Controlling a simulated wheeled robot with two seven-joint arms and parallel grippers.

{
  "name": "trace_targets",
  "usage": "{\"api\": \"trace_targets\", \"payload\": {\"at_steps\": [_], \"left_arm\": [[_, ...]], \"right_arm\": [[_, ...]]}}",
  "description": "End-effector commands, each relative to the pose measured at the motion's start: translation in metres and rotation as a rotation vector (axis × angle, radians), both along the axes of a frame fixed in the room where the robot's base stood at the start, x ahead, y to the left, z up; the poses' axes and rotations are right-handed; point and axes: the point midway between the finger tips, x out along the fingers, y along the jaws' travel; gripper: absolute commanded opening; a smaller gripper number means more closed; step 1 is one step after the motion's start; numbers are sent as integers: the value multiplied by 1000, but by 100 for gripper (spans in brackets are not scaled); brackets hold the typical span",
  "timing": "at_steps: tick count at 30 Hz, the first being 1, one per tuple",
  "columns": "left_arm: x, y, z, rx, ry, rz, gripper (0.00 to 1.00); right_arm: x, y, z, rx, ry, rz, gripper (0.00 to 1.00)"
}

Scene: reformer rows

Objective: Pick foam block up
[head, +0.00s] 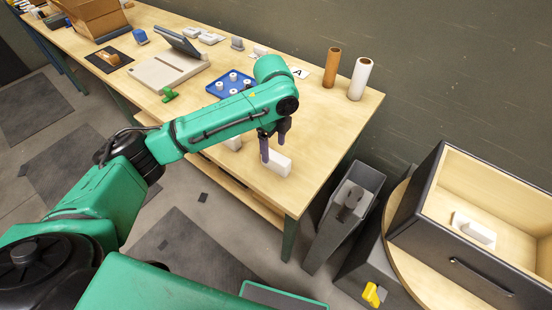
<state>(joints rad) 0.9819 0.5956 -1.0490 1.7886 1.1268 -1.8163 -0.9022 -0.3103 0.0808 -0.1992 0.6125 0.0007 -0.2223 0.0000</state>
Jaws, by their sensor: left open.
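A white foam block (278,164) lies on the wooden workbench (318,140) near its front right corner. My left gripper (272,150) points down right at the block, with its dark fingers apart. One finger is in front of the block's left end and the other is behind it. From this view I cannot tell whether the fingers touch it. A second pale block (233,143) sits to the left, partly hidden by my left arm. My right gripper does not show.
A blue tray (212,91) with several white pieces stands behind my arm. Two rolls, one brown (332,67) and one white (360,79), stand upright at the back right. A grey bin (345,205) and an open drawer (440,200) are right of the bench.

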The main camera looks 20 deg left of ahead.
Motion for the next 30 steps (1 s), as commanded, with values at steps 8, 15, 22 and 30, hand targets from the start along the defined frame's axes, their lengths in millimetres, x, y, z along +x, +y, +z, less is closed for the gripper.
{"api": "trace_targets", "payload": {"at_steps": [8,15,22,30], "left_arm": [[-1,-2,-42,0,3,1,78],[0,-4,-76,-1,-4,0,78],[0,-4,-76,-1,-4,0,51],[0,-4,-76,-1,-4,0,0]], "right_arm": [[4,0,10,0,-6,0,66],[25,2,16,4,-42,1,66],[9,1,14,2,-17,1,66],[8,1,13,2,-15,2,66]]}}
